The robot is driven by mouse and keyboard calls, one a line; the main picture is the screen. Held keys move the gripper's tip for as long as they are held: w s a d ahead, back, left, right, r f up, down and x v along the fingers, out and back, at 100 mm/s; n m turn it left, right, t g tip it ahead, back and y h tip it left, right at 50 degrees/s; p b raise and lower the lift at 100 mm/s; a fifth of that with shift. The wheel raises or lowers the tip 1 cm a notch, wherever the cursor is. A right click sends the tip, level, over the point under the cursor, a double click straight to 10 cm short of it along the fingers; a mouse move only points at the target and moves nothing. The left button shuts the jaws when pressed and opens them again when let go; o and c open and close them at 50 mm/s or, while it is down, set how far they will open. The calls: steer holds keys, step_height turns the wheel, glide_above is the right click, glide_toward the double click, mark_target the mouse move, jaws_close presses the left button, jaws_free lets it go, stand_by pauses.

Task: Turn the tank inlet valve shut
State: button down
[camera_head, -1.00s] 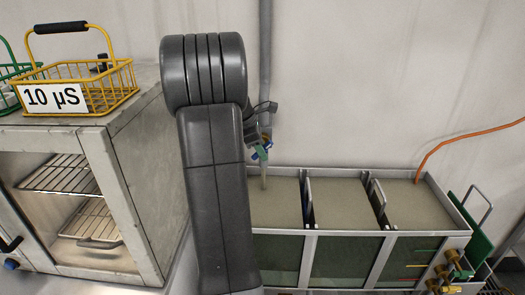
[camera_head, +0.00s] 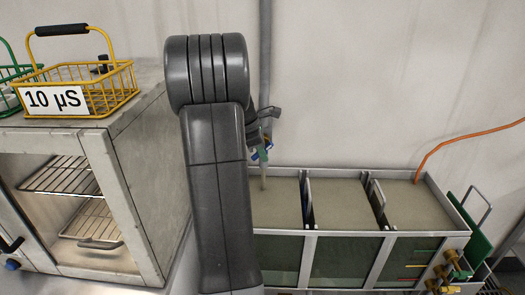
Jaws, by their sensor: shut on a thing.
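The tank inlet valve, with a small blue handle (camera_head: 256,155), sits on the grey vertical pipe (camera_head: 265,60) above the left end of the tank (camera_head: 348,234). My gripper (camera_head: 264,145) is at the valve, partly hidden behind my own dark arm. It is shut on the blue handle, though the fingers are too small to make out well. The handle looks slanted, and its exact angle cannot be told. A greenish piece shows beside the handle. The pipe's lower end reaches down into the left compartment of the tank.
A cabinet (camera_head: 140,190) with wire shelves stands at left, with a yellow basket (camera_head: 120,95) labelled "10 µS" and a green basket (camera_head: 22,72) on top. Brass fittings (camera_head: 445,270), a green board (camera_head: 473,232) and an orange hose (camera_head: 470,135) are at right.

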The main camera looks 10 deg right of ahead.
steer(key=shift+d+r+y+p, duration=0.1)
steer(key=shift+r+y+p, duration=0.2)
steer(key=shift+y+p, duration=0.75)
steer(key=shift+f+t+y+p, duration=0.2)
steer(key=shift+t+y+p, duration=0.3)
steer(key=shift+y+p, duration=0.45)
steer(key=y+b, duration=0.2)
steer(key=y, duration=0.1)
steer(key=shift+f+m+t, duration=0.25)
steer(key=shift+m+t, duration=0.05)
steer(key=shift+y+b, duration=0.65)
steer(key=shift+y, duration=0.15)
steer(key=shift+r, duration=0.15)
steer(key=c, duration=1.3)
jaws_free()
steer(key=shift+c, duration=0.2)
